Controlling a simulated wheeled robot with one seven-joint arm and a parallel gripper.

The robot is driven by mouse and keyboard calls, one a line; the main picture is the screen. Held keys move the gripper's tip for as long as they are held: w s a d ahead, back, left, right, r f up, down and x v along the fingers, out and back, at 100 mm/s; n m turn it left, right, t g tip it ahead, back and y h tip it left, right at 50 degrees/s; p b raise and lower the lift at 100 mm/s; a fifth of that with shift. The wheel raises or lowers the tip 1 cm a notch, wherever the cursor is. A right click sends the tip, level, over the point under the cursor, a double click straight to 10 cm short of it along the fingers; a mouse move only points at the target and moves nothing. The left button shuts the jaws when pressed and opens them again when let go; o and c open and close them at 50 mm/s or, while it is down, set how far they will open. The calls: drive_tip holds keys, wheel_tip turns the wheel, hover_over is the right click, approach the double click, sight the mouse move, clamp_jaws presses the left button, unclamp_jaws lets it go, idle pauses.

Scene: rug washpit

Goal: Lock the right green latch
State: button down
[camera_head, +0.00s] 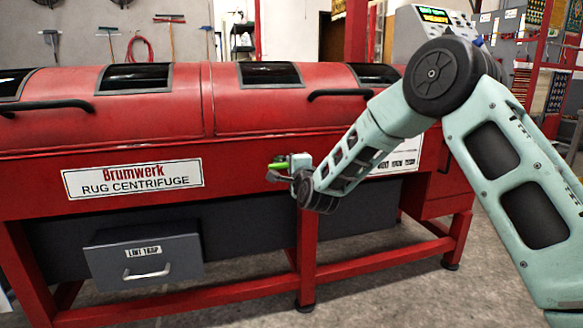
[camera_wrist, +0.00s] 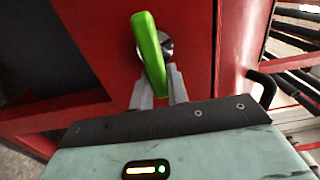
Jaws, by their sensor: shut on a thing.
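The green latch (camera_wrist: 148,45) is a bright green lever on a round metal pivot, set on the red front of the rug centrifuge. In the wrist view it stands nearly upright, its lower end leaning slightly right. My gripper (camera_wrist: 160,82) has its two grey fingers at the lever's lower end, shut on it. In the head view the green latch (camera_head: 278,166) shows as a small green piece at the centrifuge's front, right of the name plate. My gripper (camera_head: 284,174) is beside it, mostly hidden by my wrist.
The red centrifuge (camera_head: 110,200) fills the left and middle, with black lid handles (camera_head: 340,94) above. A grey lint trap drawer (camera_head: 145,262) sits low left. A control panel (camera_head: 440,22) stands at the upper right. Bare floor (camera_head: 370,290) shows beneath the frame.

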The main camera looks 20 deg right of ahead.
drive_tip(key=shift+f, duration=0.1)
idle(0.3)
drive_tip(key=c, duration=1.4)
unclamp_jaws()
drive_tip(key=shift+o, duration=0.2)
drive_tip(key=shift+s, duration=0.1)
drive_tip(key=s+p, duration=0.4)
drive_tip(key=s, duration=1.3)
drive_tip(key=shift+s, duration=0.15)
